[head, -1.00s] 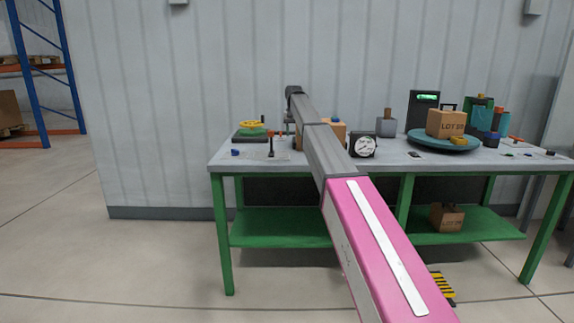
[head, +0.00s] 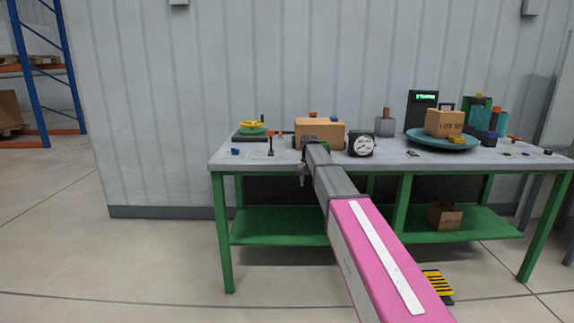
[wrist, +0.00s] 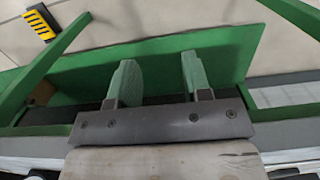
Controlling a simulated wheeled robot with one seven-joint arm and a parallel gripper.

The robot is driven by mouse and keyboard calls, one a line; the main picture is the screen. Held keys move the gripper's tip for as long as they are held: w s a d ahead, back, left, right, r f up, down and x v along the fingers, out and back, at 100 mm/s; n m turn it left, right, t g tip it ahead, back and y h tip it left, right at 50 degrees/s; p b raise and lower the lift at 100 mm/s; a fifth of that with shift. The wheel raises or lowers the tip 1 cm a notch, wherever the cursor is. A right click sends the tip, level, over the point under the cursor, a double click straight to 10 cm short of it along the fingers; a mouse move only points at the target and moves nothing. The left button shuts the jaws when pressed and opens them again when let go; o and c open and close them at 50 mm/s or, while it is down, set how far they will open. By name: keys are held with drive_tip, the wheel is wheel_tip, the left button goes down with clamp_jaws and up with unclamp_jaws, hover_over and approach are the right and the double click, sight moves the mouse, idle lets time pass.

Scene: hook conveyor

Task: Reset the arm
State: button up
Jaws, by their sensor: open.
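My arm reaches from the lower right of the head view toward the workbench (head: 225,158). My gripper (head: 303,178) shows small at the arm's far end, at the bench's front edge. In the wrist view my gripper (wrist: 160,78) is open, with its two green-padded fingers apart and nothing between them. Below the fingers lies the green lower shelf (wrist: 225,58), which also shows in the head view (head: 270,225).
On the bench stand a brown box (head: 320,128), a dial gauge (head: 362,144), a yellow-green handwheel (head: 252,127) and a blue turntable (head: 425,140) with a LOT box (head: 444,122). A yellow-black striped block (head: 437,284) is on the floor. Open floor lies left.

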drive_tip(key=s+d+f, duration=0.3)
drive_tip(key=s+f, duration=0.4)
drive_tip(key=s, duration=0.5)
drive_tip(key=s+d+f, duration=0.3)
drive_tip(key=s+f, duration=0.5)
drive_tip(key=s, duration=0.4)
drive_tip(key=s+d+f, duration=0.3)
drive_tip(key=s+f, duration=0.5)
drive_tip(key=s, duration=0.4)
drive_tip(key=shift+s+d+f+t, duration=0.15)
drive_tip(key=shift+d+f+t, duration=0.15)
drive_tip(key=shift+t, duration=0.1)
